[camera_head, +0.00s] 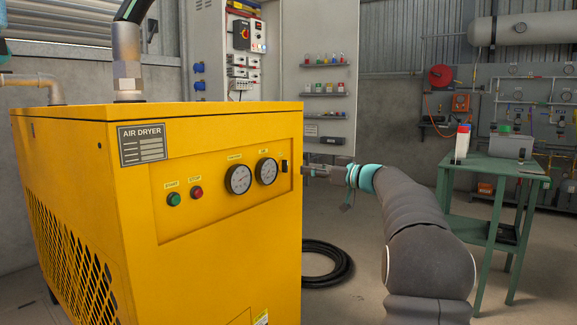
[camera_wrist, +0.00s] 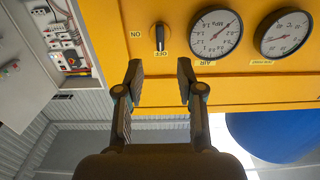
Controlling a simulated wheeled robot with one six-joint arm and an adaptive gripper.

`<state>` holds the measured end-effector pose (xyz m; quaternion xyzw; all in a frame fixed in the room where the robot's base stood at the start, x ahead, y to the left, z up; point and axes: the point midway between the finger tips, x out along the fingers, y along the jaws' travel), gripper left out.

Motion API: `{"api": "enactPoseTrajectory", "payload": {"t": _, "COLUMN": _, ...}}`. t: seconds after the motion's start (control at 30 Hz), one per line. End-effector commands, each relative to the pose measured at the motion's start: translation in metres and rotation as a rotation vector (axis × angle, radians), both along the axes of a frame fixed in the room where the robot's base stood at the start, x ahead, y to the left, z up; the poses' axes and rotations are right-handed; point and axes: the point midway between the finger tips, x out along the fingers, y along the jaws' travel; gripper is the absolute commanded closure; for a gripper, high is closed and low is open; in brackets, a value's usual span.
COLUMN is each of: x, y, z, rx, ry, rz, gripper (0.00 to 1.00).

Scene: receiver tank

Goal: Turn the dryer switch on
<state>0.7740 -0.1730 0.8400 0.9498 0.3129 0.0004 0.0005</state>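The yellow air dryer (camera_head: 215,190) fills the left of the head view. Its dark switch (camera_head: 284,165) sits at the right end of the front panel, beside the gauges. In the wrist view, the switch (camera_wrist: 160,38) is a black knob standing vertical in the picture, with an OFF label (camera_wrist: 162,54) directly below it and an ON label (camera_wrist: 135,34) to its left. The labels appear upside down. My gripper (camera_wrist: 160,72) is open and empty, its two fingertips apart on either side of the switch's line and short of it. In the head view, my gripper (camera_head: 310,169) is just right of the panel.
Two gauges (camera_wrist: 215,34) (camera_wrist: 284,32) lie right of the switch in the wrist view. Green (camera_head: 174,199) and red (camera_head: 196,193) buttons are on the panel. A green table (camera_head: 490,165) stands at right; a black hose coil (camera_head: 325,265) lies on the floor.

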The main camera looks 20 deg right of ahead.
Motion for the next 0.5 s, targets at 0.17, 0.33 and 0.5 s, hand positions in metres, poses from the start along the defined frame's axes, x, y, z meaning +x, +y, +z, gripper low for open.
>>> {"api": "enactPoseTrajectory", "payload": {"t": 0.17, "x": 0.028, "y": 0.022, "z": 0.001, "rx": 0.001, "ry": 0.001, "rz": 0.003, "gripper": 0.62}}
{"api": "enactPoseTrajectory", "payload": {"t": 0.33, "x": 0.050, "y": 0.038, "z": 0.001, "rx": 0.001, "ry": 0.002, "rz": 0.002, "gripper": 0.62}}
{"api": "enactPoseTrajectory", "payload": {"t": 0.5, "x": 0.065, "y": 0.048, "z": 0.000, "rx": 0.000, "ry": 0.001, "rz": 0.001, "gripper": 0.62}}
